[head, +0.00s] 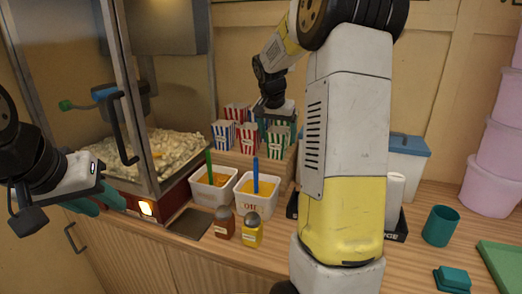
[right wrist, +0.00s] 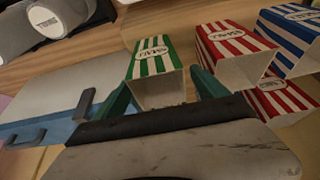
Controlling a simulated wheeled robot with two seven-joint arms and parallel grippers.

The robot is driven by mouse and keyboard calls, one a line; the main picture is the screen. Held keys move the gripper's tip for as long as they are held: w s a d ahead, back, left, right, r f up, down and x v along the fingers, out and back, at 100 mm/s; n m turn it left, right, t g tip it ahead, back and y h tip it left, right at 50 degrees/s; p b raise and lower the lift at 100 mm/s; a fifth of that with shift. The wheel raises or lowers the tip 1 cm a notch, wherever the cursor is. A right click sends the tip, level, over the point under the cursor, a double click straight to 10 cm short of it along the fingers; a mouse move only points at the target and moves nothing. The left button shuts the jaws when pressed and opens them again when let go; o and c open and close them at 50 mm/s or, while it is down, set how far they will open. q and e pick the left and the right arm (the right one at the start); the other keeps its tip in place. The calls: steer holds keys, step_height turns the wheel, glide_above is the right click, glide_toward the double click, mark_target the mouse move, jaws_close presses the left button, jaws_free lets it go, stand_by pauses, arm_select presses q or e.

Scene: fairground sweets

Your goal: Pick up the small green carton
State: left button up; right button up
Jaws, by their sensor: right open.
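The small green carton (head: 278,142) is striped green and white and stands upright at the right end of the row of cartons on a wooden ledge. In the right wrist view the carton (right wrist: 154,58) shows its open, empty-looking mouth. My right gripper (head: 274,112) is above it, pointing down. In the right wrist view its teal fingers (right wrist: 160,90) are apart, one on each side of the carton's rim. I cannot tell whether they touch it. My left gripper (head: 97,198) is at the far left by the popcorn machine, its teal fingers partly hidden.
Red-striped (head: 247,138) and blue-striped (head: 223,133) cartons stand close beside the green one. Two tubs (head: 213,188) and two shaker bottles (head: 252,230) are in front. A blue-lidded box (head: 407,150) is to the right, partly behind my right arm. A teal cup (head: 440,226) stands further right.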

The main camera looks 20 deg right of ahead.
steer(key=shift+x, duration=1.05)
steer(key=c, duration=1.4)
